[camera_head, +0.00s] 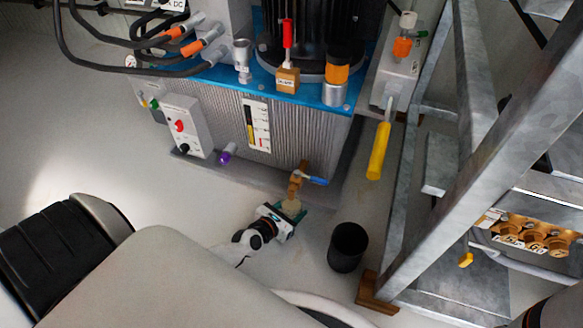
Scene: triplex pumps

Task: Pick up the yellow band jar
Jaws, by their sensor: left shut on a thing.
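My left gripper (290,212) is low in front of the pump unit, below a brass tap with a blue handle (305,178). It is shut on a small jar with a pale yellowish top (291,205), which I take to be the yellow band jar. The jaws hide most of the jar, so its band and base cannot be made out. The jar is right under or just in front of the tap; I cannot tell whether they touch or whether the jar is clear of the floor. My right gripper is not in view.
A black open cup (348,246) stands on the floor just right of the gripper. The pump unit's ribbed tank (215,122) rises behind. A grey metal frame (440,200) closes off the right, with a wooden block (377,291) at its foot. The floor left of the gripper is clear.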

